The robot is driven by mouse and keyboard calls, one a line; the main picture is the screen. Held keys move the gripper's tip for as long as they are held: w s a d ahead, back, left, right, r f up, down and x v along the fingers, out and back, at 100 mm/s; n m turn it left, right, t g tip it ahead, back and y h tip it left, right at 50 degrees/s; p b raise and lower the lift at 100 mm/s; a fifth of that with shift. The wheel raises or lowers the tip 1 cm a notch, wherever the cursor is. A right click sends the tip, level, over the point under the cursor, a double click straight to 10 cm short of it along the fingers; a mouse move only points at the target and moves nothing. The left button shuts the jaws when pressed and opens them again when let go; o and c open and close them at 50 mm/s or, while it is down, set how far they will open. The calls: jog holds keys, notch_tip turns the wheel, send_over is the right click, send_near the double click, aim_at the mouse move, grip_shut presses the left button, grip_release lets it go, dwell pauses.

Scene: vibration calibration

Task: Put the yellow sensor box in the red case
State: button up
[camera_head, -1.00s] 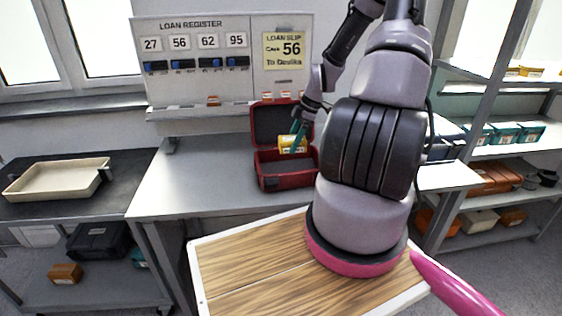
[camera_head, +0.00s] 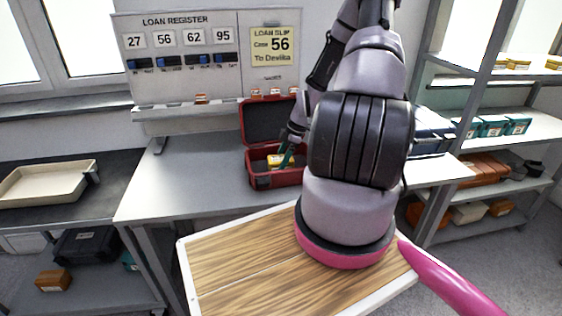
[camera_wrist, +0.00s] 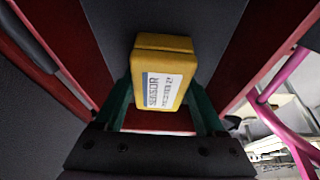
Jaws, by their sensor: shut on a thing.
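The red case (camera_head: 262,179) stands open on the grey bench, its lid raised at the back. The yellow sensor box (camera_wrist: 160,75) is between the green fingers of my gripper (camera_wrist: 165,108) in the wrist view, with its white label facing the camera. In the head view the yellow box (camera_head: 275,160) shows low inside the case opening, partly hidden by a finger and the case's front wall. My gripper (camera_head: 284,157) is shut on the box and reaches down into the case. Whether the box touches the case floor cannot be told.
A loan register board (camera_head: 190,60) with a slip reading case 56 stands behind the bench. A beige tray (camera_head: 45,183) lies on the left table. Shelves with teal and orange cases are at the right. The bench left of the case is clear.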

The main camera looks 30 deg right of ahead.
jog(key=o, duration=1.5)
jog(key=v, duration=1.2)
jog(key=shift+r, duration=0.15)
jog(key=s+a+r+m+t+h, duration=0.1)
jog(key=s+a+r+m, duration=0.15)
jog(key=r, duration=0.45)
jog(key=s+a+r+m+h, duration=0.1)
jog(key=a+r+m+h, duration=0.2)
jog(key=r, duration=0.5)
jog(key=s+a+r+m+t, duration=0.1)
jog(key=s+a+r+m, duration=0.2)
jog(key=r, duration=0.4)
jog(key=s+a+r+m+t, duration=0.1)
jog(key=s+a+r+m, duration=0.2)
jog(key=s+r, duration=0.1)
jog(key=s+a+r+m+t+y, duration=0.1)
jog(key=s+a+r+m, duration=0.2)
jog(key=s+r+m, duration=0.1)
jog(key=s+a+r+m+t+y, duration=0.1)
jog(key=s+a+r+m, duration=0.2)
jog(key=s+r, duration=0.1)
jog(key=shift+a+r+m+t, duration=0.1)
jog(key=shift+r+m+t, duration=0.25)
jog(key=shift+r, duration=0.45)
